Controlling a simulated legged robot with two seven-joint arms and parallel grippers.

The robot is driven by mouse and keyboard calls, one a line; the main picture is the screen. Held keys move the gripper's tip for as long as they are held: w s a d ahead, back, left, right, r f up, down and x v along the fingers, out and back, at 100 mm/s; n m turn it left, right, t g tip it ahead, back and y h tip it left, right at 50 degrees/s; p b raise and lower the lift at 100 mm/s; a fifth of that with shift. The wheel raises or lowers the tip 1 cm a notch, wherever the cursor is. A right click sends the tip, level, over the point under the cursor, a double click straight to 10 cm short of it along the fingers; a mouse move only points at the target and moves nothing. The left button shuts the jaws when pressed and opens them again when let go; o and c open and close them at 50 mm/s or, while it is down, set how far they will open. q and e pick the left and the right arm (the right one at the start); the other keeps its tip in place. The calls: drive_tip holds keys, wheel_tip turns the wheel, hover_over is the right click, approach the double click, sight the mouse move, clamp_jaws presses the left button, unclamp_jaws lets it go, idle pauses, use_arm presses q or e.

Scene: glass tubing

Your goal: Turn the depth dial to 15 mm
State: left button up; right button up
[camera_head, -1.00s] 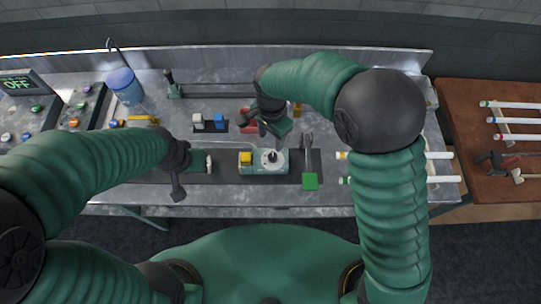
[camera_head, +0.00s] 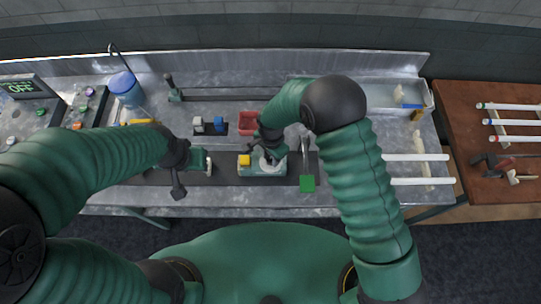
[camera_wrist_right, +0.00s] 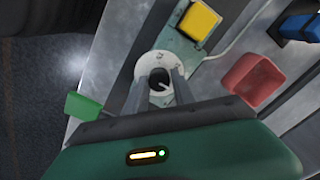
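The depth dial (camera_wrist_right: 148,66) is a white disc with a dark centre knob and a thin pointer, on a pale green box (camera_head: 262,170) with a yellow block (camera_head: 244,160). The dial's markings are too small to read. My right gripper (camera_wrist_right: 158,88) is above the dial, its two fingers apart on either side of the dark knob; I cannot tell whether they touch it. In the head view the right gripper (camera_head: 264,158) partly hides the dial. My left gripper (camera_head: 179,188) hangs at the left of the box, and its fingers are not clear.
A green square (camera_head: 307,184) is right of the box. A red bin (camera_head: 249,122) and a holder with white and blue blocks (camera_head: 209,124) stand behind. A blue container (camera_head: 124,86) is at the back left. White tubes (camera_head: 418,157) lie at the right.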

drive_tip(key=shift+c, duration=1.2)
drive_tip(key=shift+d, duration=0.1)
clamp_jaws()
drive_tip(key=shift+a, duration=0.2)
